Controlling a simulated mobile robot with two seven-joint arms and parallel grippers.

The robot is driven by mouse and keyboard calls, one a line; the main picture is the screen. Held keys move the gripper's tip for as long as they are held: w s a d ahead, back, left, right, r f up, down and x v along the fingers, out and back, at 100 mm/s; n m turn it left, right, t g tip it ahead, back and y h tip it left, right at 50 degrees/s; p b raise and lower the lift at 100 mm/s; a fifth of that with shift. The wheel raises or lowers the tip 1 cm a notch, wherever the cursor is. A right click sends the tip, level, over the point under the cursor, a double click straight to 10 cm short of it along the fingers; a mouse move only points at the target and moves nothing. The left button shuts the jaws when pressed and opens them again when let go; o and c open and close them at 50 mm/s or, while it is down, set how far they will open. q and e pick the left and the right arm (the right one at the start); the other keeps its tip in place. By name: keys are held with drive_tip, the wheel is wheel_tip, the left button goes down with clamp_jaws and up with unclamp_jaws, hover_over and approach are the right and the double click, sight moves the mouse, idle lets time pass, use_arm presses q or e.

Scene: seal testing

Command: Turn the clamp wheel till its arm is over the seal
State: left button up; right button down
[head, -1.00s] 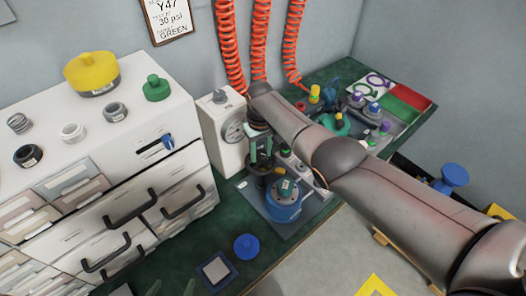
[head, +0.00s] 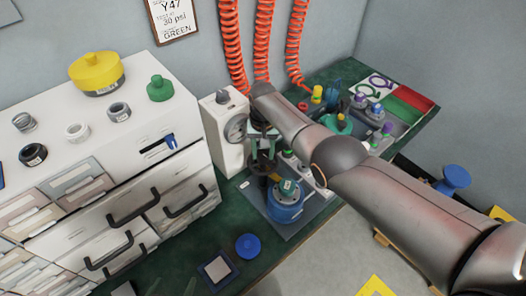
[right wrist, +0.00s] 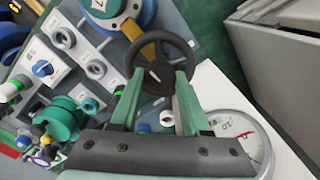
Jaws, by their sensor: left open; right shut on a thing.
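The black clamp wheel (head: 262,167) stands on the grey test plate. It shows large in the right wrist view (right wrist: 160,66). My right gripper (head: 262,150) is shut on the wheel, its green fingers on either side of the rim in the right wrist view (right wrist: 158,95). The yellow clamp arm (right wrist: 148,50) points from below the wheel toward the blue fixture (head: 286,212). Its tip is at the fixture's edge. The teal seal (head: 288,188) sits on top of the fixture. A sliver of my open left gripper (head: 188,288) shows at the bottom edge.
A white gauge box (head: 222,125) stands behind the wheel and a white drawer cabinet (head: 130,150) to the left. Valves and coloured fittings (head: 350,115) crowd the bench at right. A blue disc (head: 248,246) and a framed pad (head: 217,270) lie in front.

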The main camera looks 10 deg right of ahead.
sight(263, 154)
drive_tip(key=shift+c, duration=1.8)
unclamp_jaws()
wheel_tip(263, 154, up, 7)
drive_tip(key=p, duration=0.4)
drive_tip(key=shift+f, duration=0.2)
wheel_tip(263, 154, up, 6)
drive_tip(key=shift+f+p, duration=0.1)
drive_tip(key=shift+p, duration=0.35)
drive_tip(key=shift+s, duration=0.1)
